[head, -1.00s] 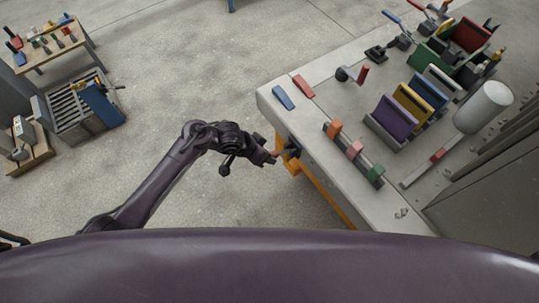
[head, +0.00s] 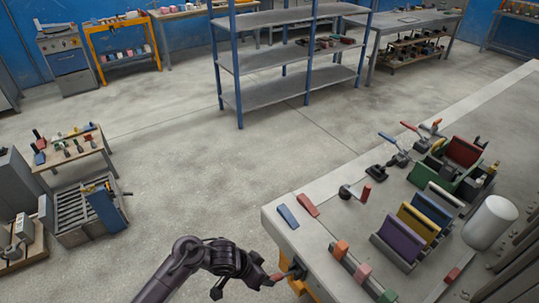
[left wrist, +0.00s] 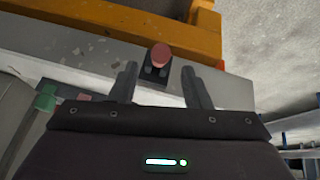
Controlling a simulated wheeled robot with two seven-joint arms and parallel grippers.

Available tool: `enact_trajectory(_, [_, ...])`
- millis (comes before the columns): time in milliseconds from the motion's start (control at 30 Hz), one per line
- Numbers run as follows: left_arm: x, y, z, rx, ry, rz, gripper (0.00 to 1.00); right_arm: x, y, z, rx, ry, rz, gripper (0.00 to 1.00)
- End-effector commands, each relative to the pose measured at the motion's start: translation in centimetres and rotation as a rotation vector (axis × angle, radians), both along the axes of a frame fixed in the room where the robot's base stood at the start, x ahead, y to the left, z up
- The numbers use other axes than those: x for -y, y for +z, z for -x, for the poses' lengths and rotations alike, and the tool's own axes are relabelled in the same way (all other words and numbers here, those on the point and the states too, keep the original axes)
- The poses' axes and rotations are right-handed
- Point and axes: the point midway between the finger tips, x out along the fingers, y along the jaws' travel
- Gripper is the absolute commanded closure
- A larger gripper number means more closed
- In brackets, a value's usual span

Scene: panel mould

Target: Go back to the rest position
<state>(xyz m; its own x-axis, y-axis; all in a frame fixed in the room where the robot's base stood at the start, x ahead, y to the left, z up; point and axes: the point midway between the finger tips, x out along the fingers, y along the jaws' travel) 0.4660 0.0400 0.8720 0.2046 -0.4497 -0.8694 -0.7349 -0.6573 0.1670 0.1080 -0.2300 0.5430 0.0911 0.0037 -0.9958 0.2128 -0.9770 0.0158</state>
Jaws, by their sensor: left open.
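My left gripper (head: 270,279) is beside the near-left side of the grey table (head: 285,240). In the left wrist view the left gripper's two fingers (left wrist: 160,88) are apart, with nothing held between them. Beyond the fingertips, a round red knob (left wrist: 161,54) on a black mount (left wrist: 153,72) sits on the table's side. The knob looks clear of both fingers. The gap from the gripper to it is hard to judge. My right gripper is in neither view.
The table carries a blue block (head: 288,216), a red block (head: 308,204), coloured panels (head: 400,240) and a white cylinder (head: 490,222). A blue-framed shelf (head: 240,75) stands behind. A slatted stand (head: 72,215) is at left. Open floor (head: 180,180) lies between.

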Motion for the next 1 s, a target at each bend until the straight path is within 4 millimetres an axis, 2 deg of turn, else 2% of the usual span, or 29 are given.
enact_trajectory(167, [0.2,0.5,0.1,0.024,0.017,-0.005,0.57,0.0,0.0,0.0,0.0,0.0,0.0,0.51])
enact_trajectory(267, [0.2,1.8,0.5,0.077,0.068,-0.026,0.57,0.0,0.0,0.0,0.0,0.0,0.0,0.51])
enact_trajectory(333, [-0.6,3.4,1.0,0.119,0.138,-0.057,0.57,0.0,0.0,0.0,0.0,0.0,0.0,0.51])
enact_trajectory(500, [-5.3,7.7,3.6,0.14,0.334,-0.15,0.57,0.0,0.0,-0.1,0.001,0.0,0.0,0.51])
enact_trajectory(600, [-7.7,9.4,5.4,0.116,0.415,-0.189,0.57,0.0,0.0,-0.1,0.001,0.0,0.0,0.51])
enact_trajectory(800, [-11.5,12.1,9.0,0.048,0.535,-0.235,0.57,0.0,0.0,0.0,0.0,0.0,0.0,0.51])
enact_trajectory(1000, [-14.1,14.1,12.2,-0.019,0.615,-0.26,0.57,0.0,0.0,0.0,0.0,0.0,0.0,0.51])
